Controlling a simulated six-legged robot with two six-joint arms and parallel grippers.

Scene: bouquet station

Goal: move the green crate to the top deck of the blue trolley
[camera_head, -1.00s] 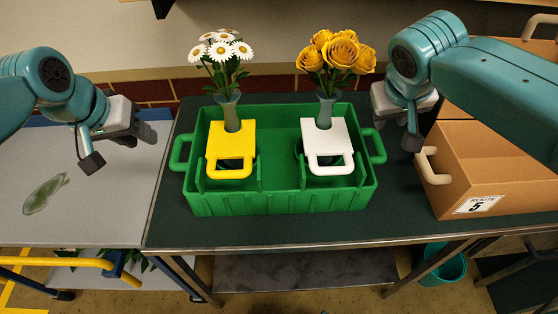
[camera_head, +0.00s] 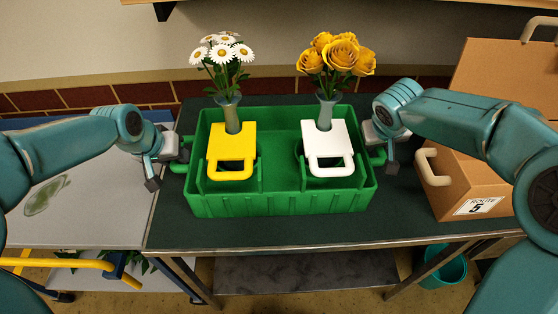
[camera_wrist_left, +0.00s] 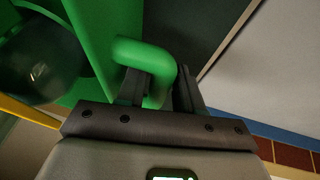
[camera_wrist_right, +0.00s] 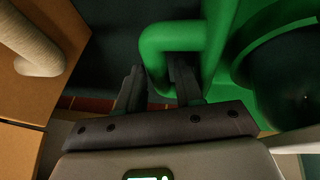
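The green crate (camera_head: 278,203) stands on the dark table. In it are a yellow holder (camera_head: 232,142) with white daisies and a white holder (camera_head: 322,140) with yellow roses. My left gripper (camera_head: 168,168) is at the crate's left handle (camera_wrist_left: 150,50); its fingers stand either side of the bar in the left wrist view. My right gripper (camera_head: 388,153) is at the right handle (camera_wrist_right: 165,38), its fingers likewise either side of the bar. Both look open, with slight gaps beside the bars. The blue trolley's grey top deck (camera_head: 100,205) is at the left, beside the table.
A cardboard box marked "Route 5" (camera_head: 455,180) stands close to my right gripper. The trolley deck is clear apart from a flat green patch (camera_head: 46,195). The trolley's yellow handle (camera_head: 60,263) is in front. A teal bin (camera_head: 443,265) is below the table.

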